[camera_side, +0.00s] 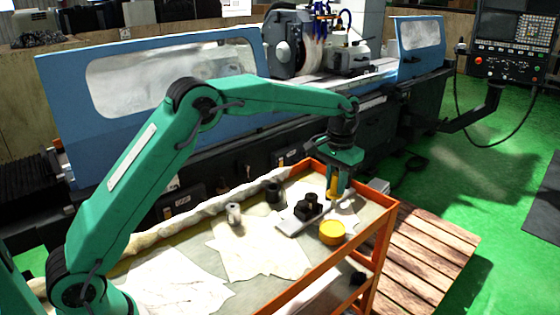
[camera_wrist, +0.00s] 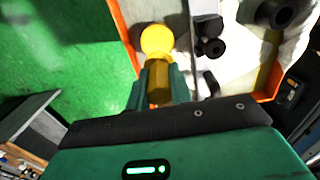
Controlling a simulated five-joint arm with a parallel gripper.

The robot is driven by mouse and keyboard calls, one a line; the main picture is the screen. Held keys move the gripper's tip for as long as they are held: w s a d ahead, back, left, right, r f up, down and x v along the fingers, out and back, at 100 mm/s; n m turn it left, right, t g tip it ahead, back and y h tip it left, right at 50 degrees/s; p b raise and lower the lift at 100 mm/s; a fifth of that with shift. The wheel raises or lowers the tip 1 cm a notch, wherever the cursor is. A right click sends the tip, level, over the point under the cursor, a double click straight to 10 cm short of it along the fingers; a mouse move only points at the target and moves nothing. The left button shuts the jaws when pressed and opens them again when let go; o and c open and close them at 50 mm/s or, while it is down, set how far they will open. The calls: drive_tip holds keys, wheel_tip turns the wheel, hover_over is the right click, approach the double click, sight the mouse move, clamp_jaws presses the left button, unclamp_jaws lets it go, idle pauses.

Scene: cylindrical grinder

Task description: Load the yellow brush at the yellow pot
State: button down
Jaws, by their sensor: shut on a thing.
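The yellow brush (camera_side: 333,188) is held between the fingers of my gripper (camera_side: 340,188), shut on it. In the side view its lower end shows just above the yellow pot (camera_side: 332,233) in the picture; how far apart they are I cannot tell. The pot is a round yellow container on the cart near its orange rim. In the wrist view the brush (camera_wrist: 158,82) sits between the green fingers of my gripper (camera_wrist: 158,85), and the round yellow pot (camera_wrist: 157,39) shows just beyond it. The brush's tip is not clearly visible.
The cart's orange frame (camera_side: 383,225) runs close beside the pot. A grey plate with black parts (camera_side: 308,206) lies left of the pot. A black cylinder (camera_side: 273,192), a small grey cylinder (camera_side: 234,213) and white cloths (camera_side: 262,250) lie farther left. The blue grinder (camera_side: 170,100) stands behind.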

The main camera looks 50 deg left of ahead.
sight(335, 205)
drive_tip(key=shift+d, duration=0.35)
drive_tip(key=shift+f, duration=0.2)
drive_tip(key=shift+f, duration=2.85)
drive_tip(key=shift+f, duration=0.65)
idle(0.5)
drive_tip(key=shift+r, duration=0.1)
drive_tip(key=shift+r, duration=3.5)
